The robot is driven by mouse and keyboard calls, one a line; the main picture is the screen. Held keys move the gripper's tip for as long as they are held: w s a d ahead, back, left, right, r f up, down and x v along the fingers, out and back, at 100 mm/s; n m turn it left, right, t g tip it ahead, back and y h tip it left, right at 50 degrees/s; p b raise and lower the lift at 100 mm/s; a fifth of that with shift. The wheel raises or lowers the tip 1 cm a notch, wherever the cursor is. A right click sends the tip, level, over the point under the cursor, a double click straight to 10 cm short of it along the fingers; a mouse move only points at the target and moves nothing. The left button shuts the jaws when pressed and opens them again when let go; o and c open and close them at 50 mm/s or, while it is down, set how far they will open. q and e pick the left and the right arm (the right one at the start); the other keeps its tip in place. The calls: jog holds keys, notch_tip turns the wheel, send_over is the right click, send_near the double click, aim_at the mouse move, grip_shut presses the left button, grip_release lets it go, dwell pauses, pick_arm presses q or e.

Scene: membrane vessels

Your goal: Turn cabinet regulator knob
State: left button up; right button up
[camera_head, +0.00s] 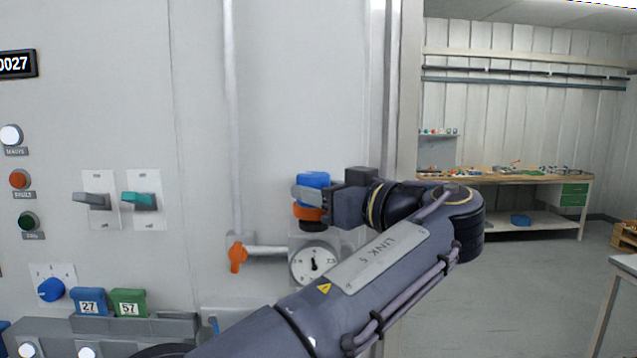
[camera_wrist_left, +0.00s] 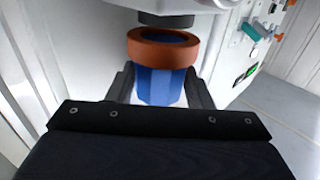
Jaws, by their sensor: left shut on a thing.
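The regulator knob (camera_head: 313,180) is blue with an orange collar (camera_head: 309,212) below it. It sits on the cabinet front above a round white gauge (camera_head: 314,263). My left gripper (camera_head: 318,193) reaches it from the right, with its fingers closed around the blue part. In the left wrist view the blue knob (camera_wrist_left: 160,86) stands between the two fingers (camera_wrist_left: 162,90), with the orange collar (camera_wrist_left: 162,48) just beyond the fingertips. Part of the knob is hidden by the fingers. My right gripper is in neither view.
An orange valve handle (camera_head: 237,254) is on the pipe left of the gauge. Grey (camera_head: 92,201) and teal (camera_head: 139,201) switches, a blue selector knob (camera_head: 51,290) and blue and green numbered tags lie farther left. A workbench (camera_head: 510,178) stands in the room at right.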

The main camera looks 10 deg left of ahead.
pick_arm(q)
jog(key=n+g+p, duration=0.1)
jog(key=g, duration=0.1)
jog(key=n+g+y+p, duration=0.1)
jog(key=g+p, duration=0.1)
jog(key=n+g+y+p, duration=0.1)
jog(key=n+g, duration=0.1)
jog(key=shift+w+d+r, duration=0.15)
jog(key=shift+w+r, duration=0.15)
jog(key=shift+w, duration=0.05)
jog(key=shift+w+f+n+g+y+p, duration=0.1)
jog(key=shift+f+n+g+y+p, duration=0.1)
jog(key=shift+n+g+p, duration=0.55)
jog(key=shift+f+n+g+y+p, duration=0.15)
jog(key=shift+n+g+p, duration=0.3)
jog(key=shift+g, duration=0.6)
jog(key=shift+r, duration=0.1)
jog(key=o, duration=0.9)
jog(key=shift+o, duration=0.5)
